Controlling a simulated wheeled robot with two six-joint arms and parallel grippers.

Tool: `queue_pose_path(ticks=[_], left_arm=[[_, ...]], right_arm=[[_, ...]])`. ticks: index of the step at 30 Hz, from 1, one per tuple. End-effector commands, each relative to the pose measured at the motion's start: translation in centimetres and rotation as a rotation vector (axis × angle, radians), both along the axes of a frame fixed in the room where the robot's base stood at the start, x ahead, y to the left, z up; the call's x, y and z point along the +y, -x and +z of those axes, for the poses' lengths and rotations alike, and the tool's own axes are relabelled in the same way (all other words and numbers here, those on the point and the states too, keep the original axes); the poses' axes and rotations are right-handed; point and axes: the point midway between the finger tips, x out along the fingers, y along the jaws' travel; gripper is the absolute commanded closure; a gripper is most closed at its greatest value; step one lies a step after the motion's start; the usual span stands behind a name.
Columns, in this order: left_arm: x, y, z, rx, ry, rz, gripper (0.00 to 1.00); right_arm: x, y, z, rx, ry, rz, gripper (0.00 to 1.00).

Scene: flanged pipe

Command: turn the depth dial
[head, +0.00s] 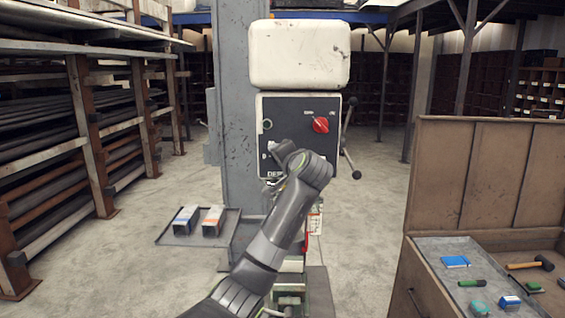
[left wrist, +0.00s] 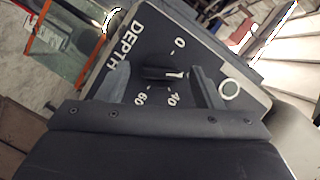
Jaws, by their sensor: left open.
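The depth dial (left wrist: 160,73) is a black knob with a white line, on the dark panel marked DEPTH. In the left wrist view its line points right, between the 0 and 40 marks; a 60 mark also shows. My left gripper (left wrist: 161,76) is open, with one finger on each side of the knob. I cannot tell whether either finger touches it. In the head view my left arm hides the dial; part of the gripper (head: 275,155) shows at the panel's lower left. My right gripper is not in view.
The machine's panel (head: 285,110) also carries a red knob (head: 320,125). A lever handle (head: 347,140) stands at its right. A tray (head: 170,238) with two blocks is at the left.

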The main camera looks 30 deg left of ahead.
Motion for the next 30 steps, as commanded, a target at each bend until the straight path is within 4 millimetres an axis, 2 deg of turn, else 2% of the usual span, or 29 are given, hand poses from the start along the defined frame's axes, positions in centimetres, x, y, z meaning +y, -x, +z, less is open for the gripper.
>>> queue_pose_path(ticks=[5, 8, 21, 25, 30], left_arm=[[-0.8, 0.5, 0.1, -0.003, -0.001, -0.002, 0.40], [-2.0, 1.5, 0.3, -0.005, 0.000, -0.004, 0.40], [-10.2, 7.9, 2.2, -0.005, 0.003, -0.005, 0.40], [-11.9, 9.4, 2.7, -0.003, 0.003, -0.004, 0.40], [-13.1, 10.4, 3.1, 0.000, 0.002, -0.002, 0.40]], right_arm=[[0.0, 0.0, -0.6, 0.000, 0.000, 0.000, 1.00], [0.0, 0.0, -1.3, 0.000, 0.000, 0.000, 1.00], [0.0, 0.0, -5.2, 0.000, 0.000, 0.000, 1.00], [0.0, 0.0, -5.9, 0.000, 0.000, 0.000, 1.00], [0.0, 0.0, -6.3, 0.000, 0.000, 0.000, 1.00]])
